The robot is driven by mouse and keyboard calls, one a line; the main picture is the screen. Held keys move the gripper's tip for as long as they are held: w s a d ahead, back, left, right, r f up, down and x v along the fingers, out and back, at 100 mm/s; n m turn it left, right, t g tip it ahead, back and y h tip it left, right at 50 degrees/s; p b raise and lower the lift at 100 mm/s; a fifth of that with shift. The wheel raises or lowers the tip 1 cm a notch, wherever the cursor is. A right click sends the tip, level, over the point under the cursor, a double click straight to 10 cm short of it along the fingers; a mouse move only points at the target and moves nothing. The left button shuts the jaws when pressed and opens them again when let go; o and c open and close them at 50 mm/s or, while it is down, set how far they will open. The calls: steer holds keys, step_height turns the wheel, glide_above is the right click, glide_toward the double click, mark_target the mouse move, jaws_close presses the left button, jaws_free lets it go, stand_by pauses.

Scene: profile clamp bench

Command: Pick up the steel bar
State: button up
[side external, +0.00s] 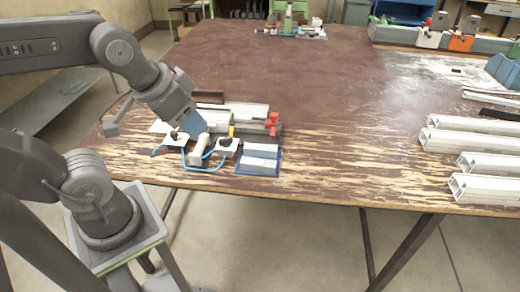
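My gripper (190,125) is over the clamp fixture at the left front of the table, pointing down and to the right. Its fingertips are small and partly hidden among the fixture's parts, so I cannot see whether they are apart or hold anything. The clamp fixture (228,147) has white plates, a blue hose and a red part (272,124). Just right of it is a blue tray (243,170) with pale, flat bar-like pieces (262,158) in it. I cannot tell which piece is the steel bar.
Several white profiles (485,188) lie along the table's right side. A tool rail with grey, white and orange parts (461,43) stands at the back right. The table's middle (320,100) is clear.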

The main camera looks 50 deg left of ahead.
steer(key=shift+o, duration=0.2)
steer(key=o, duration=0.4)
steer(key=m+g, duration=0.6)
steer(key=m, duration=0.3)
glide_above(261, 147)
steer(key=f, duration=1.9)
steer(key=shift+d+f, duration=0.15)
steer(key=shift+d, duration=0.15)
steer(key=shift+a+f, duration=0.15)
steer(key=shift+f, duration=1.2)
steer(key=shift+a+f, duration=0.1)
steer(key=shift+f, duration=1.25)
